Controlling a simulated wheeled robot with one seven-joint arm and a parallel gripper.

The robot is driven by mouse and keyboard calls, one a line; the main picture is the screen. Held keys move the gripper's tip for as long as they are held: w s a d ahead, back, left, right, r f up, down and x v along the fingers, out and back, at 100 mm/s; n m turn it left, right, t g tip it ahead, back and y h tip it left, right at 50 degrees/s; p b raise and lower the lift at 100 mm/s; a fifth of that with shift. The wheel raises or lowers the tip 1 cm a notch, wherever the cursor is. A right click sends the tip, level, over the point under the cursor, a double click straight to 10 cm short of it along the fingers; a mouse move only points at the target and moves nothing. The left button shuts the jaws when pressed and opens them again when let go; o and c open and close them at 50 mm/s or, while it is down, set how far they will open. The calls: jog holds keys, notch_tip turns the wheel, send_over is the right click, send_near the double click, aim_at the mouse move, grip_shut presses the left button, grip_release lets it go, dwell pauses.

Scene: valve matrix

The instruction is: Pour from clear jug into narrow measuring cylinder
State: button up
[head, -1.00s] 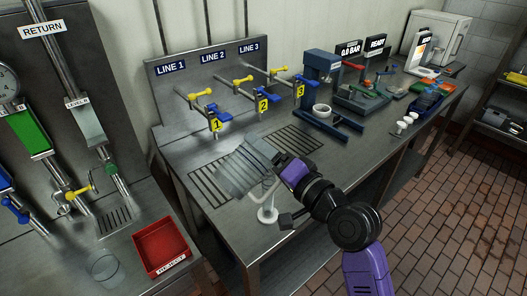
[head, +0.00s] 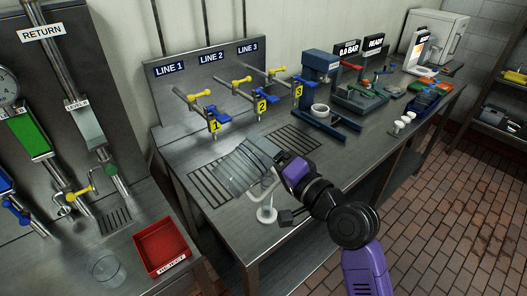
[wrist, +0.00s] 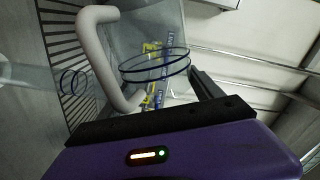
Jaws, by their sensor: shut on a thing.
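The clear jug (head: 240,172) is held above the front bench in the head view, tilted with its body toward the left. My gripper (head: 279,160) is shut on it at its right side. In the wrist view the jug's pale handle (wrist: 97,55) crosses in front of the fingers. A small white round base (head: 267,214) stands on the bench just below the jug handle. It looks like the foot of the narrow measuring cylinder, whose clear body is hard to make out. A clear tube-like shape (wrist: 35,75) shows at the left of the wrist view. I cannot make out any liquid.
Drain grates (head: 210,187) lie in the bench under three numbered yellow and blue taps (head: 262,105). A red tray (head: 162,247) and a clear glass vessel (head: 107,268) stand on the lower left bench. A blue press (head: 322,75) stands to the right.

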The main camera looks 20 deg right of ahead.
aim_at(225, 188)
jog(key=shift+w+d+r+m+p, duration=0.15)
jog(key=shift+d+m+p, duration=0.2)
jog(key=shift+m+p, duration=0.6)
jog(key=shift+w+d+r+m+p, duration=0.1)
jog(key=shift+d+m+p, duration=0.2)
jog(key=shift+m+p, duration=0.65)
dwell(1.6)
